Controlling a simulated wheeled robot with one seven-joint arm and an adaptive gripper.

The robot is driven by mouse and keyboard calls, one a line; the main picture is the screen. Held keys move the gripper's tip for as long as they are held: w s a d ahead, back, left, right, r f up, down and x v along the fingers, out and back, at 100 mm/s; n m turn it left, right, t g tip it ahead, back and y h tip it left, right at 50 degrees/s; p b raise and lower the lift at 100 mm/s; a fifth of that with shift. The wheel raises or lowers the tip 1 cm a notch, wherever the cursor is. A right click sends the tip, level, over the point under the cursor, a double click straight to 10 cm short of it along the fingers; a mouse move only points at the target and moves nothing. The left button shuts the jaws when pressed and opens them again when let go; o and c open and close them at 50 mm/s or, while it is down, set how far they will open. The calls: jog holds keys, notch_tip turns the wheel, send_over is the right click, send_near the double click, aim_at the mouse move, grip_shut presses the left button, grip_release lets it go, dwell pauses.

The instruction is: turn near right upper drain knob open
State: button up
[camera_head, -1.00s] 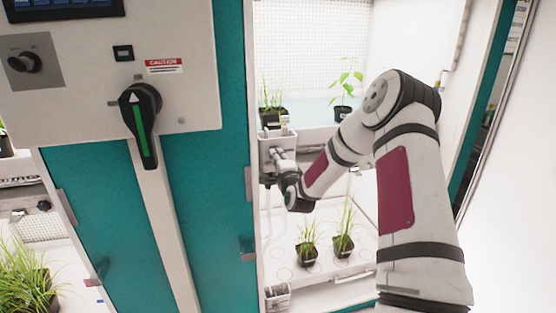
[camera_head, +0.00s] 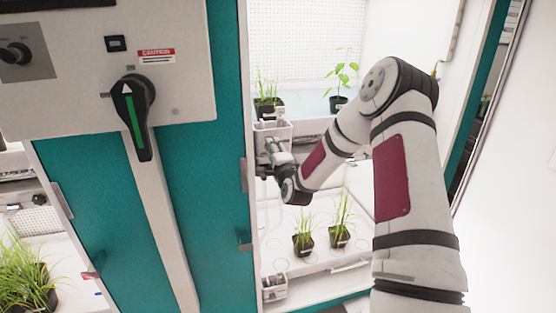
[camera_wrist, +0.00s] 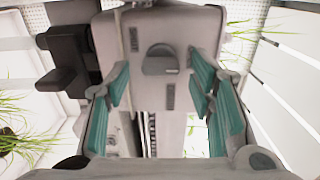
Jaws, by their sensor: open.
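The upper drain knob (camera_wrist: 160,60) is a dark grey round knob with a raised grip bar, on the face of a light grey box (camera_wrist: 118,22) in the wrist view. My gripper (camera_wrist: 158,88) is open, its teal fingers on either side of the knob's line. The knob shows beyond the fingertips, and I cannot tell whether they touch it. In the head view the white drain box (camera_head: 264,134) sits at the front of the chamber's upper shelf. My gripper (camera_head: 271,147) is right in front of it and hides the knob there.
A teal chamber wall (camera_head: 224,150) stands close left of my gripper. Potted plants (camera_head: 340,102) stand on the upper shelf. More seedlings (camera_head: 303,236) and a lower drain box (camera_head: 274,288) are below. A black-handled switch (camera_head: 134,118) is on the panel at left.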

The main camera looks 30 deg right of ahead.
jog(key=v, duration=1.1)
jog(key=s+a+r+n+g+y, duration=0.2)
jog(key=a+r+n+g, duration=0.15)
jog(key=a+n, duration=0.25)
jog(key=s+a+r+n+g+y, duration=0.1)
jog(key=s+a+r+n+g, duration=0.15)
jog(key=a+r+n, duration=0.3)
jog(key=s+a+r+n+g, duration=0.2)
jog(key=s+a+n, duration=0.1)
jog(key=s, duration=0.6)
jog(key=s+a+r+n+g+y, duration=0.1)
jog(key=s+a+r+n+g, duration=0.1)
jog(key=s, duration=0.8)
jog(key=s+a+r+n+g+y, duration=0.1)
jog(key=s+a+n, duration=0.4)
jog(key=s, duration=0.5)
jog(key=shift+r+g, duration=0.4)
jog(key=shift+r, duration=0.05)
